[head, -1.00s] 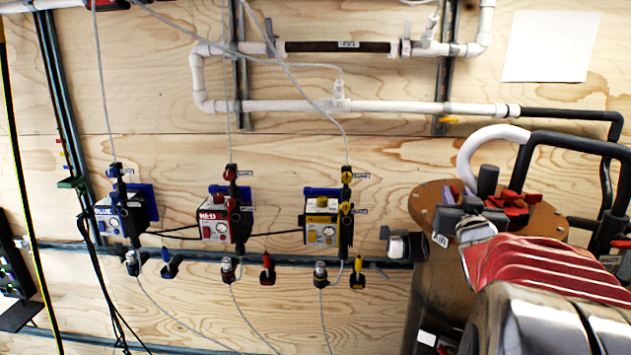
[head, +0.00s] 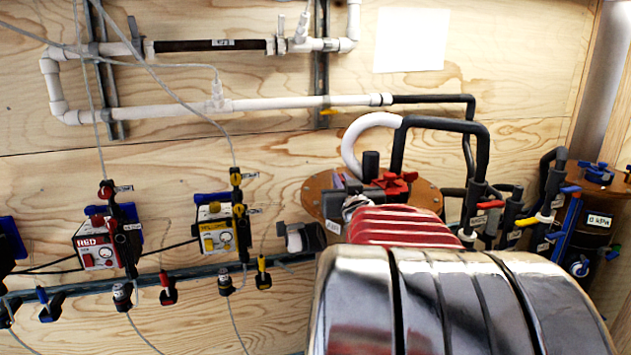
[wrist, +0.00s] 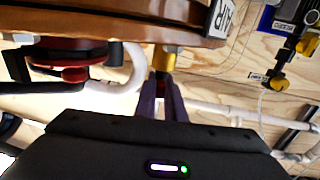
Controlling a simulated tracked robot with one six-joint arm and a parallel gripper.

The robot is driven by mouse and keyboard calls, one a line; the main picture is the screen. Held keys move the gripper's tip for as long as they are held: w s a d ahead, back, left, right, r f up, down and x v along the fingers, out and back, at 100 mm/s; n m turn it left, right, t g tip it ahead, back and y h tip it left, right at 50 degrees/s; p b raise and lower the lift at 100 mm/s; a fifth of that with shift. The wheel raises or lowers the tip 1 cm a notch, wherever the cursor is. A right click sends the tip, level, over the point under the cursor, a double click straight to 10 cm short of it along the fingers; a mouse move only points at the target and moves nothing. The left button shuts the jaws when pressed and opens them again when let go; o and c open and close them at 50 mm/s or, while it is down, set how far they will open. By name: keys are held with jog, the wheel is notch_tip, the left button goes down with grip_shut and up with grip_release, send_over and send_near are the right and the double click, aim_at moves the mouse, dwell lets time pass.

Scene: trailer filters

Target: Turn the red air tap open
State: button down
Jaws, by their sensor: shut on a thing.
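My gripper (wrist: 160,92) shows in the wrist view as two purple fingers close together beside a brass fitting (wrist: 166,58) under the tank's AIR label (wrist: 221,17). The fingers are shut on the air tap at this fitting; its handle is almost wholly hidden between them. In the head view my own arm covers the tap and most of the gripper. The brown round-topped tank (head: 432,198) stands just beyond my arm.
Other red fittings (head: 395,183) sit on the tank top, beside a curved white pipe (head: 357,138). Red (head: 98,250) and yellow (head: 216,235) regulator boxes hang on the plywood wall. Coloured valves and a gauge tank (head: 588,225) stand at the right.

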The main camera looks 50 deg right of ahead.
jog(key=shift+s+d+r+n+t+y, duration=0.1)
jog(key=shift+d+r+n+t+y, duration=0.15)
jog(key=shift+n+t+y, duration=0.85)
jog(key=shift+y, duration=0.3)
jog(key=shift+a+n+y, duration=0.1)
jog(key=shift+n+y, duration=0.3)
jog(key=shift+y, duration=0.2)
jog(key=c, duration=1.8)
grip_release()
jog(key=shift+a+f, duration=0.1)
jog(key=shift+f, duration=0.1)
jog(key=shift+c, duration=0.2)
jog(key=v, duration=1.3)
jog(key=shift+s+f, duration=0.2)
jog(key=shift+s, duration=0.2)
